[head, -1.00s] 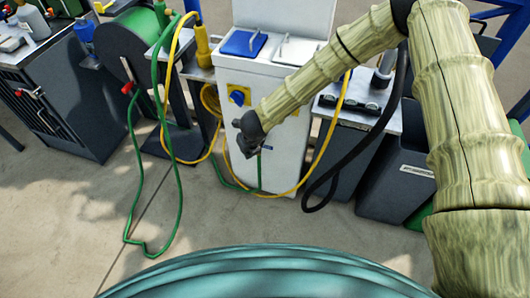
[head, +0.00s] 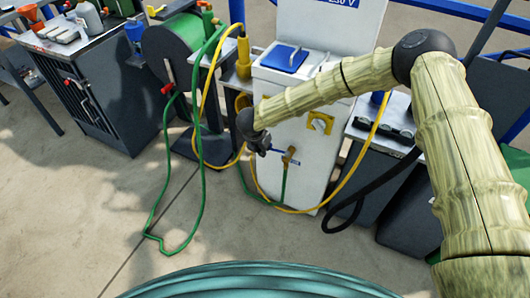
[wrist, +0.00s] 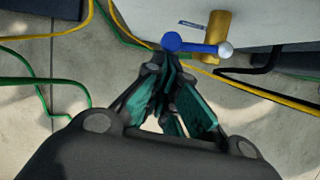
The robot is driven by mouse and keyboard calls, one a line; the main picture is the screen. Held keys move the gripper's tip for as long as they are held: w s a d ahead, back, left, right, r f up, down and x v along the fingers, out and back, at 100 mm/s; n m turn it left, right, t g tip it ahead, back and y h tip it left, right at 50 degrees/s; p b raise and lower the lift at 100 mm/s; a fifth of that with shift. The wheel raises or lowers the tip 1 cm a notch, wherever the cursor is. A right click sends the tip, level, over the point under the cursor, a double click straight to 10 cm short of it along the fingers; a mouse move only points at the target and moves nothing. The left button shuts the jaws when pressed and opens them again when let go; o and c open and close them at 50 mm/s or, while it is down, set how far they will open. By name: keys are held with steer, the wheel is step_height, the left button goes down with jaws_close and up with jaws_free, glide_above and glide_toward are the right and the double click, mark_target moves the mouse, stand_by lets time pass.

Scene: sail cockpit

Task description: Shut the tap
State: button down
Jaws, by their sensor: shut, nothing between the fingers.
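The brass tap (head: 289,156) is on the front of the white pedestal (head: 303,165), with a green hose running down below it. In the wrist view the tap's brass body (wrist: 216,33) shows at the top. Its blue lever (wrist: 198,48) lies crosswise, with a round blue end at left and a silver ball at right. My gripper (head: 262,150) is just left of the tap in the head view. In the wrist view my gripper (wrist: 165,66) is shut and empty, its tips close below the lever's blue end. I cannot tell whether they touch.
A yellow cable (head: 204,90) and a green hose (head: 201,190) loop over the floor to the left. A hose reel (head: 172,50) stands at back left. Dark bins stand right of the pedestal. The floor in front is clear.

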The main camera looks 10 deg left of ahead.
steer(key=shift+w+a+m+h, duration=0.1)
steer(key=shift+w+m+h, duration=0.2)
steer(key=shift+w+m, duration=0.35)
steer(key=shift+s, duration=0.1)
steer(key=s+a+r+p, duration=0.1)
steer(key=s+a+r, duration=0.2)
steer(key=s+r, duration=0.3)
steer(key=v, duration=0.3)
steer(key=shift+w+r, duration=0.2)
steer(key=shift+r, duration=0.2)
stand_by(0.5)
